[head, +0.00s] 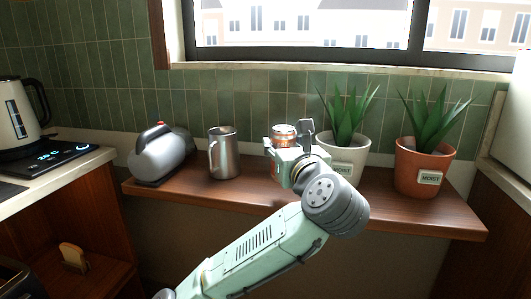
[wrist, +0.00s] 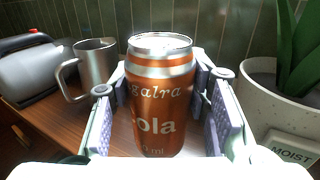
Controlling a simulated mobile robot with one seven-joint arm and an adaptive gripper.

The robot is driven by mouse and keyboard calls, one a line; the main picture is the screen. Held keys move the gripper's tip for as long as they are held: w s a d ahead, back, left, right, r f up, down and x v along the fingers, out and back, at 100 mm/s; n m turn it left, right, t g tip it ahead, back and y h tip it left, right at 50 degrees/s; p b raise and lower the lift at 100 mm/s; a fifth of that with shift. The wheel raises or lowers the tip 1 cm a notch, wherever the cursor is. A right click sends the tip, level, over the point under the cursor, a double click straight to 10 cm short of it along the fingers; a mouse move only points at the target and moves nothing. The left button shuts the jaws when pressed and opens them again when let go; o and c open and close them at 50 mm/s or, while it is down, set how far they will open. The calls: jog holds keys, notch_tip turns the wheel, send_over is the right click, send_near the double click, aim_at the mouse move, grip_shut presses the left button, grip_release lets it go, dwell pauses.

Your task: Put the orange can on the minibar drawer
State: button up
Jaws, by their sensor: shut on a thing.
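The orange can (wrist: 160,100) stands upright between the two finger pads of my gripper (wrist: 165,115) in the wrist view, with printed lettering on its side. In the head view my gripper (head: 290,155) is shut on the can (head: 284,132), whose top and upper side show above the fingers. The can is over the wooden shelf (head: 360,210) below the window; I cannot tell whether its base touches the wood. No minibar drawer can be made out in either view.
A steel mug (head: 224,155) and a grey appliance (head: 160,155) stand left of the can. A white-potted plant (head: 346,150) and a terracotta-potted plant (head: 424,165) stand right. A kettle (head: 20,112) and bread slice (head: 73,256) are at the far left.

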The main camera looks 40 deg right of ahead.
jog(key=shift+w+d+f, duration=0.2)
jog(key=shift+w+f, duration=0.5)
jog(key=shift+w, duration=0.6)
jog(key=shift+w+d+f, duration=0.15)
jog(key=shift+w+f, duration=0.55)
jog(key=shift+w, duration=0.6)
jog(key=shift+w+d+f, duration=0.2)
jog(key=shift+w+f, duration=0.5)
jog(key=shift+w, duration=0.6)
jog(key=shift+f, duration=0.15)
jog(key=o, duration=1.4)
